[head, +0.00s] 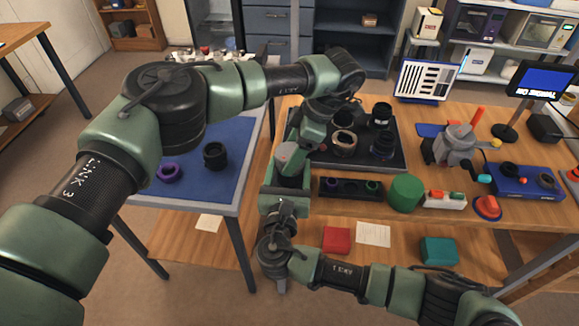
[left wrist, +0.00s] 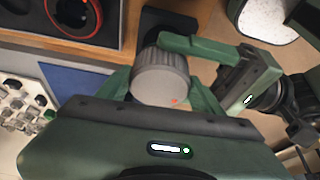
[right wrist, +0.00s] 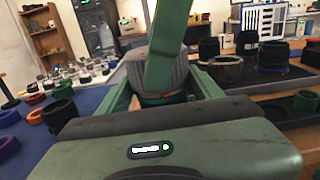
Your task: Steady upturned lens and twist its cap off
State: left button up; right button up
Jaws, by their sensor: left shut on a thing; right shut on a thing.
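The lens (left wrist: 160,82) is a grey ribbed cylinder between the fingers of my left gripper (left wrist: 158,92) in the left wrist view. In the right wrist view the lens (right wrist: 181,74) is dark and ribbed, with a coloured band at the end nearer my right gripper (right wrist: 163,97). Both grippers are shut on it from opposing sides. A green finger crosses in front of it there. In the head view my left gripper (head: 300,142) and right gripper (head: 285,188) meet and mostly hide the lens. The cap's seam is not clear.
A dark tray (head: 393,161) with several lenses stands right of the grippers. On the left, a blue mat (head: 219,189) carries a purple ring (head: 169,172) and black ring (head: 215,155).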

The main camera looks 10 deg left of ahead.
jog(key=shift+d, duration=0.15)
pick_arm(q)
jog(key=shift+n+g, duration=0.4)
jog(key=shift+n, duration=0.9)
jog(key=shift+n+g, duration=0.5)
jog(key=shift+n, duration=0.8)
jog(key=o, duration=1.4)
jog(key=shift+h, duration=0.3)
jog(key=shift+w+m, duration=0.1)
jog(key=shift+m, duration=0.2)
